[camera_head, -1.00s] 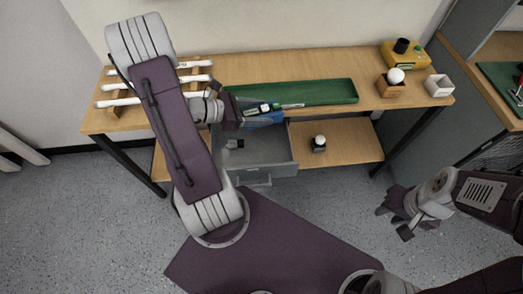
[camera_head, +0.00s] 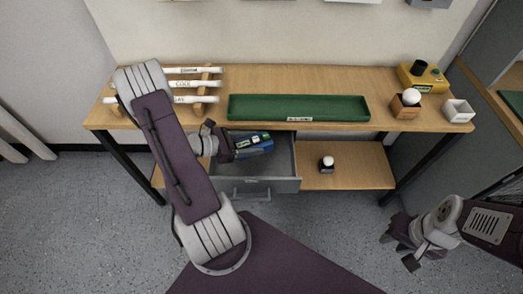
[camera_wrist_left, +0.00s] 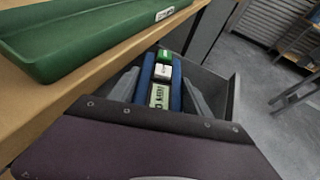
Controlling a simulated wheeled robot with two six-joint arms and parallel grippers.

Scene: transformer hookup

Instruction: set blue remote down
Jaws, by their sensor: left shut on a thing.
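The blue remote (camera_head: 262,148) has green and white keys and a small display. My left gripper (camera_head: 240,148) is shut on it, at the open grey drawer (camera_head: 280,184) under the tabletop. In the left wrist view the remote (camera_wrist_left: 147,92) lies between the two grey fingers, with the drawer's walls (camera_wrist_left: 236,98) around and beyond it. I cannot tell whether the remote touches the drawer's floor. My right gripper (camera_head: 400,248) is open and empty, low at the right, away from the table.
A long green tray (camera_head: 300,102) lies on the wooden table (camera_head: 385,90) just behind the drawer. White labelled rods (camera_head: 184,84) rest on a wooden rack at the left. A yellow box (camera_head: 425,78) and small holders stand at the right. A white-topped block (camera_head: 326,164) stands on the lower shelf.

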